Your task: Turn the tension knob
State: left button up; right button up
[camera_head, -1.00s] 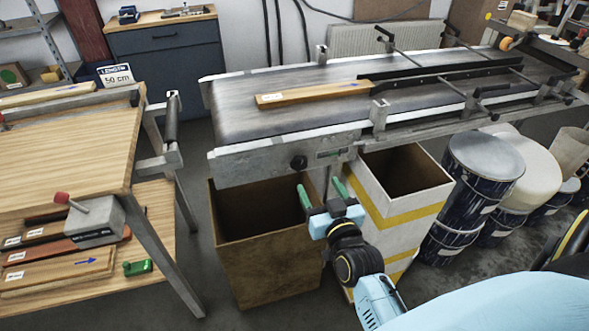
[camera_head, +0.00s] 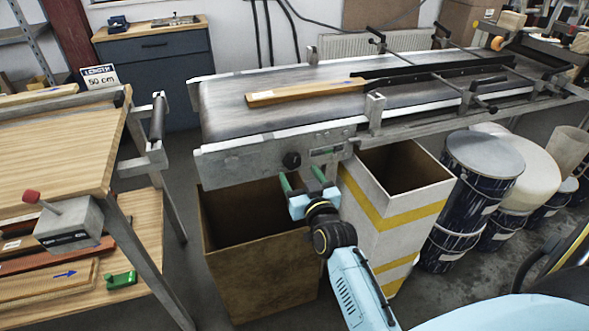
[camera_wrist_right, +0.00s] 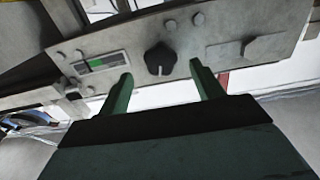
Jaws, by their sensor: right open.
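The tension knob (camera_head: 291,160) is a round black knob on the grey end plate of the conveyor. In the right wrist view the knob (camera_wrist_right: 160,58) has a pointer-like ridge and sits ahead of my gripper, between the lines of the two fingers. A small gauge with a green mark (camera_wrist_right: 97,62) is beside it. My right gripper (camera_head: 301,181), with green fingers, is open and empty just below and in front of the knob; it also shows in the right wrist view (camera_wrist_right: 160,90). It appears apart from the knob. My left gripper is not in view.
A wooden board (camera_head: 305,92) lies on the conveyor belt (camera_head: 225,110). A brown bin (camera_head: 262,265) and a white bin with yellow bands (camera_head: 405,215) stand below. A wooden workbench (camera_head: 60,150) is at left, and drums (camera_head: 478,185) stand at right.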

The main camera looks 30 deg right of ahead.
aim_at(293, 165)
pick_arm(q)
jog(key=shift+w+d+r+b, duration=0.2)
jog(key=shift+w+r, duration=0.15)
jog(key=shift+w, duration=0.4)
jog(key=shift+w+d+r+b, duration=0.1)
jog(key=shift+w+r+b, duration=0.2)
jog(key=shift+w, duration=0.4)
pick_arm(e)
jog(key=shift+x, duration=2.35)
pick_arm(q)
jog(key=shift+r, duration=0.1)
pick_arm(e)
jog(key=c, duration=1)
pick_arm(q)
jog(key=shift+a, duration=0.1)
pick_arm(e)
jog(key=m+p, duration=0.4)
jog(key=m, duration=0.1)
jog(key=shift+a+m, duration=0.1)
jog(key=shift+m, duration=0.6)
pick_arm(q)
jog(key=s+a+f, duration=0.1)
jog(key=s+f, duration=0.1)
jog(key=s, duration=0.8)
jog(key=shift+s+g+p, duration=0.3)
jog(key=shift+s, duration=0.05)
pick_arm(e)
jog(key=shift+m, duration=0.7)
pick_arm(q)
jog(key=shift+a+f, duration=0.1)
